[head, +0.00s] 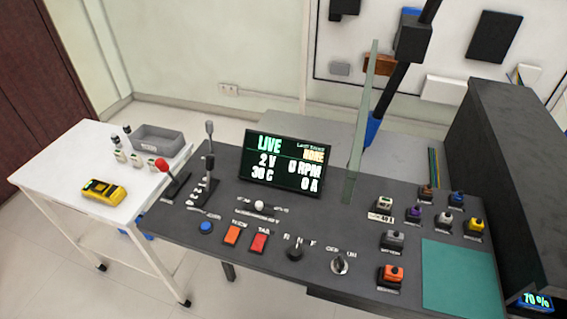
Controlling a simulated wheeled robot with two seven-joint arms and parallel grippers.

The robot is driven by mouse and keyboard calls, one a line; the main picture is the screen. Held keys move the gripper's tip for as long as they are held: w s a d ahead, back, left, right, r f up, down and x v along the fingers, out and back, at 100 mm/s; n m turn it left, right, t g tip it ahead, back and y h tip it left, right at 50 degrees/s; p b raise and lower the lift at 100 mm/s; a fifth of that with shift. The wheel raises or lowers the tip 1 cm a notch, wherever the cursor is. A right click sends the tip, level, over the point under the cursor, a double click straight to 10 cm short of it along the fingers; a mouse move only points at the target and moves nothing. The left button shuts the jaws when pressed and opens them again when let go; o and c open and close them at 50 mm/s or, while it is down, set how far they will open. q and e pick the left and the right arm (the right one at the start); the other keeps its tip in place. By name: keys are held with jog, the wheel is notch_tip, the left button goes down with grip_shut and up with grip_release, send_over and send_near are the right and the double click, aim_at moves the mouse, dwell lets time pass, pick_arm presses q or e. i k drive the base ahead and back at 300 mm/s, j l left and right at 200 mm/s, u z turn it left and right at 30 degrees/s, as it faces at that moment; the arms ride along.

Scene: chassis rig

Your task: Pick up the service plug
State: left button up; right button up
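An orange plug-like block (391,273) sits in a dark base at the front right of the black console (200,256). It looks like the service plug, but its label is too small to read. A similar grey block (393,240) sits just behind it. Smaller coloured connectors stand further back: brown (426,192), blue (457,199), purple (414,215), white (443,219) and yellow (476,226). Neither of my grippers is in view.
A lit screen (283,164) reads LIVE, 2 V, 0 RPM. A clear upright panel (361,130) stands right of it. A green mat (460,282) lies at the right, beside a tall dark housing (510,150). A white cart (60,170) holds a yellow meter (103,192) and grey bin (157,140).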

aim_at(390, 273)
jog(key=z, duration=1.05)
